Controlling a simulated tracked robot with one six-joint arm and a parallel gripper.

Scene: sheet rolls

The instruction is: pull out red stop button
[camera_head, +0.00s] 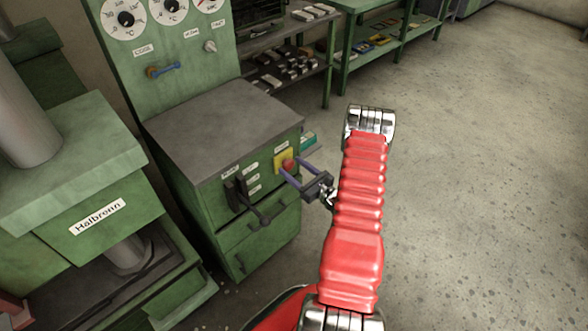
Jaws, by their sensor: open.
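The red stop button (288,164) sits on a yellow plate (279,157) on the front face of a green cabinet with a dark grey top. My gripper (293,173) is open, with its two bluish fingers pointing left toward the cabinet face. The fingertips are at the button, one on its upper right and one just below it. I cannot tell whether the fingers touch the button. My red arm (360,210) stands to the right of the cabinet.
A black lever switch (240,190) with a protruding handle is left of the button. A green panel (175,40) with gauges rises behind the cabinet (222,125). A green press (70,190) stands at the left. Shelves (285,45) line the back. The floor at right is clear.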

